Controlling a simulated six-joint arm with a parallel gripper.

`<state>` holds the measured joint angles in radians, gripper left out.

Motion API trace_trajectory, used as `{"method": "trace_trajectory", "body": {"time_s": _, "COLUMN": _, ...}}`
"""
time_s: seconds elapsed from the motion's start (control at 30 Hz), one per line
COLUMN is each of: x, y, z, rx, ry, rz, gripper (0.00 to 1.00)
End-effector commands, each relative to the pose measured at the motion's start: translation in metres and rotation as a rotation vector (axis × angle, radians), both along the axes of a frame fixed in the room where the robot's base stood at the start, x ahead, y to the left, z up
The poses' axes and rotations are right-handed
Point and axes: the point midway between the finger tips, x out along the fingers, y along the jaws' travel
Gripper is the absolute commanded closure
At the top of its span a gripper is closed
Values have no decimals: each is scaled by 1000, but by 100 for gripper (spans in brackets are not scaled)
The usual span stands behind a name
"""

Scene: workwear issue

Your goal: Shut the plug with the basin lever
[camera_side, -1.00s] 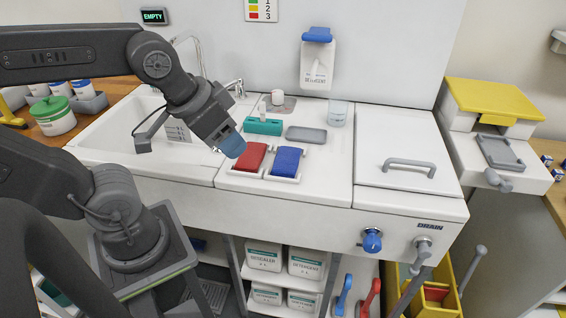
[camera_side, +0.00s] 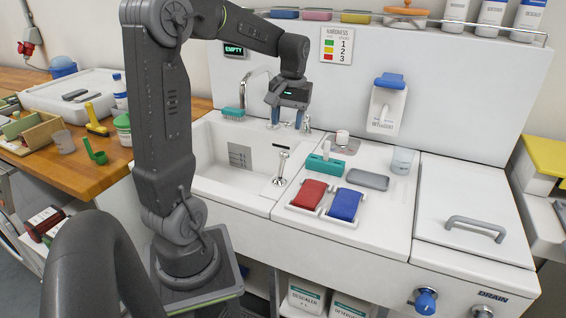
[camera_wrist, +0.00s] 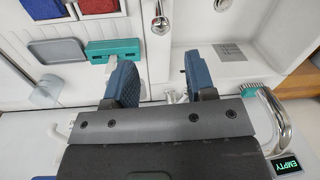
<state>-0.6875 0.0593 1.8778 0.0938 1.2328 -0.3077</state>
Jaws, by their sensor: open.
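The white basin (camera_side: 217,150) is sunk in the worktop. A chrome lever (camera_side: 281,167) with a rounded top stands on its right rim; it also shows at the top of the wrist view (camera_wrist: 160,20). A grey round fitting, perhaps the plug (camera_wrist: 222,4), is partly visible on the basin floor in the wrist view. I cannot tell whether it is raised or seated. My gripper (camera_side: 286,121) is open and empty, fingers down, above the back of the basin. It is behind and above the lever, not touching it. In the wrist view the blue fingers (camera_wrist: 158,65) stand apart.
The chrome spout (camera_side: 258,74) arches beside my gripper, with small taps below. A teal block (camera_side: 325,165), red pad (camera_side: 308,193), blue pad (camera_side: 346,204) and grey tray (camera_side: 367,180) lie right of the lever. A sign (camera_side: 235,49) reads EMPTY.

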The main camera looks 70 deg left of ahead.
Motion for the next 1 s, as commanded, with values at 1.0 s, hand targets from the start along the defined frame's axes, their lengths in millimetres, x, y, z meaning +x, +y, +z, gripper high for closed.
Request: {"method": "trace_trajectory", "body": {"time_s": 1.0, "x": -10, "y": 6, "z": -132, "rx": 1, "ry": -5, "rz": -3, "gripper": 50}}
